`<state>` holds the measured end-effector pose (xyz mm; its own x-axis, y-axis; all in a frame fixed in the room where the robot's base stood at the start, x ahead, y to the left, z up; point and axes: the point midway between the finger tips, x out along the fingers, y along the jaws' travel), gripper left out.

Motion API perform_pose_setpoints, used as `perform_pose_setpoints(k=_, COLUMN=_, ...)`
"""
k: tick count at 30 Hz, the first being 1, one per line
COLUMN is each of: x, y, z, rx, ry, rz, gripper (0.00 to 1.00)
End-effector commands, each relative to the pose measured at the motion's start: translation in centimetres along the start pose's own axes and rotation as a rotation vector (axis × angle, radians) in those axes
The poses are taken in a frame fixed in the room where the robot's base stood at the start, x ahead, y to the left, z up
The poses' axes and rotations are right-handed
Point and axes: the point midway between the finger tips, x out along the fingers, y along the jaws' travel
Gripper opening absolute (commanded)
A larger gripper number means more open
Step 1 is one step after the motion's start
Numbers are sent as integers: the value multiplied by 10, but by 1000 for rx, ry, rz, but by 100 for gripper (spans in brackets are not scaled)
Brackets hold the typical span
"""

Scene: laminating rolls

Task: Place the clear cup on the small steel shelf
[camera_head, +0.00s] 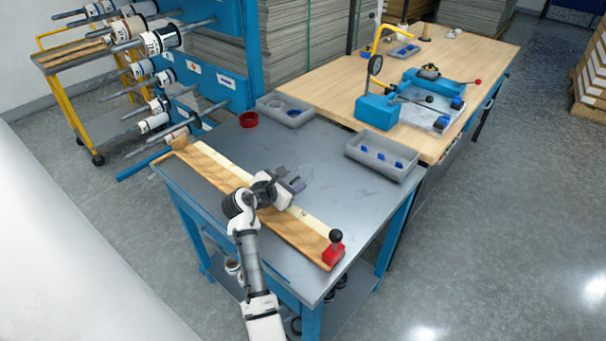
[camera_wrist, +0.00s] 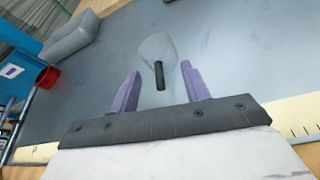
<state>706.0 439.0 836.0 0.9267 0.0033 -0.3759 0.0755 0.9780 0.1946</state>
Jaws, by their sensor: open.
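The clear cup (camera_wrist: 157,47) shows as a pale see-through shape with a dark upright bar, perhaps its handle, at its near side. In the head view the cup (camera_head: 305,172) is faint, on the grey tabletop just beyond my gripper. My gripper (camera_head: 294,184) is open over the table, beyond the wooden ruler board. In the wrist view its two purple fingers (camera_wrist: 160,72) stand either side of the dark bar, with gaps showing. I cannot tell how deep the bar sits between them. A lower shelf (camera_head: 226,286) shows under the blue-framed table; whether it is the small steel shelf is unclear.
The ruler board (camera_head: 228,186) with a red, black-knobbed block (camera_head: 334,252) lies along the near edge. A red dish (camera_head: 248,119), a grey tray (camera_head: 285,110) and another tray with blue pieces (camera_head: 382,158) stand at the back. The tabletop's middle right is clear.

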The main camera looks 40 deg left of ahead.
Motion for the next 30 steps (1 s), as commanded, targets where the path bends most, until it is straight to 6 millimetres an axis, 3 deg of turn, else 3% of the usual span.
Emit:
perform_pose_setpoints(k=4, x=16, y=0, z=1, rx=0, ry=0, rz=-1, gripper=47)
perform_pose_setpoints(k=12, x=19, y=0, z=0, rx=1, ry=-1, rz=0, gripper=47)
perform_pose_setpoints(k=21, x=19, y=0, z=0, rx=0, ry=-1, rz=0, gripper=7)
perform_pose_setpoints(k=30, x=19, y=0, z=0, rx=0, ry=-1, rz=0, gripper=0)
